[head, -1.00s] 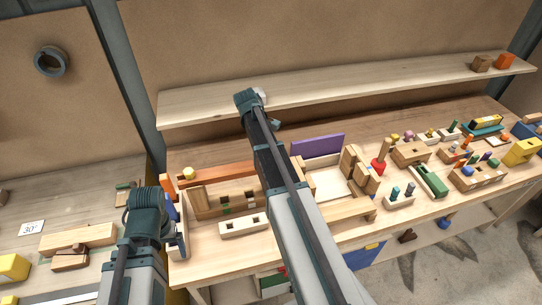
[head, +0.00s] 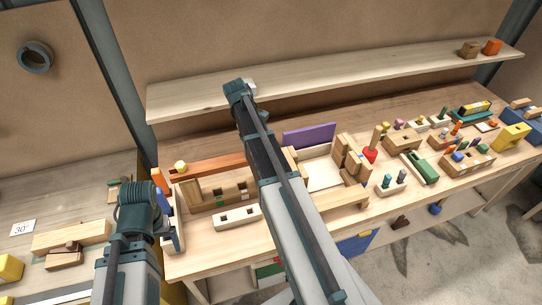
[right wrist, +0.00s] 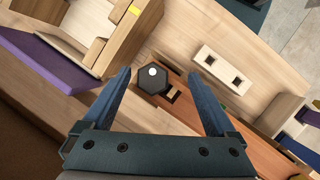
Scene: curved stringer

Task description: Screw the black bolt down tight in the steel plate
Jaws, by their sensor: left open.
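My right arm reaches across the bench in the head view. Its own gripper is mostly hidden there behind the wrist. In the right wrist view, my right gripper (right wrist: 160,75) is open, its two blue-grey fingers spread. Between the fingertips in that picture is a dark hexagonal thing (right wrist: 153,78) with a white dot; no contact with the fingers shows. I cannot tell if it is the black bolt's head or how far below it lies. My left gripper (head: 145,205) is open at the bench's left end. I cannot make out the steel plate.
A white block with two square holes (head: 237,217) lies on the bench, also in the right wrist view (right wrist: 222,69). A purple board (head: 309,134) stands behind a wooden assembly. A long shelf (head: 350,78) runs behind. Several small wooden toys crowd the right side.

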